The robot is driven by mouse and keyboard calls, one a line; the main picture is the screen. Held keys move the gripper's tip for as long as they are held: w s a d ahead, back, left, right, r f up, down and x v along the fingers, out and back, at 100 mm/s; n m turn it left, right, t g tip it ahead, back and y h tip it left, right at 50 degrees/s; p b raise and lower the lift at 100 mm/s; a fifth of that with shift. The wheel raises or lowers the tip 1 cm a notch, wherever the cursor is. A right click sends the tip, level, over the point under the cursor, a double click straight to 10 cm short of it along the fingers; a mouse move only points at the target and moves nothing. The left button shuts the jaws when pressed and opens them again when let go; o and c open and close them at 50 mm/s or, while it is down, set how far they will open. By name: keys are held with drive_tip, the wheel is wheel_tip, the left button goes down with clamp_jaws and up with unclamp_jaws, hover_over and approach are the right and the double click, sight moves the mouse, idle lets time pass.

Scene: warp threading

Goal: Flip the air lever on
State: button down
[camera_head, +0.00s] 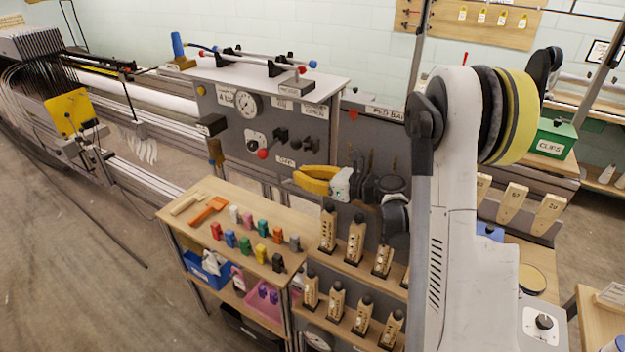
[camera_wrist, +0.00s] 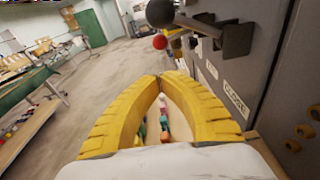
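A lever with a red ball knob (camera_head: 263,154) sticks out from the front of the grey control panel (camera_head: 228,120), below a round gauge (camera_head: 246,103). Its red knob also shows in the wrist view (camera_wrist: 160,42), beyond a nearer black ball knob (camera_wrist: 160,12). My gripper (camera_head: 298,179) has yellow fingers and is in front of the panel, right of and below the red knob, apart from it. In the wrist view its fingertips (camera_wrist: 161,78) meet, with nothing held between them. The lettering beside the red lever is too small to read.
Black knobs (camera_head: 281,136) stick out just right of the red lever. Below, a wooden bench (camera_head: 180,222) holds several coloured pegs, and a rack (camera_head: 345,272) carries several wooden tools. Open floor (camera_head: 75,270) lies at left.

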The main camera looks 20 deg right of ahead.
sight(260, 157)
drive_tip(key=b+x, duration=0.2)
drive_tip(key=x, duration=1.1)
drive_tip(key=shift+b, duration=0.3)
drive_tip(key=r, duration=0.1)
drive_tip(key=r+m+p, duration=0.1)
drive_tip(key=a+r+m, duration=0.1)
drive_tip(key=r, duration=0.1)
drive_tip(key=shift+s, duration=0.35)
drive_tip(key=shift+d, duration=0.1)
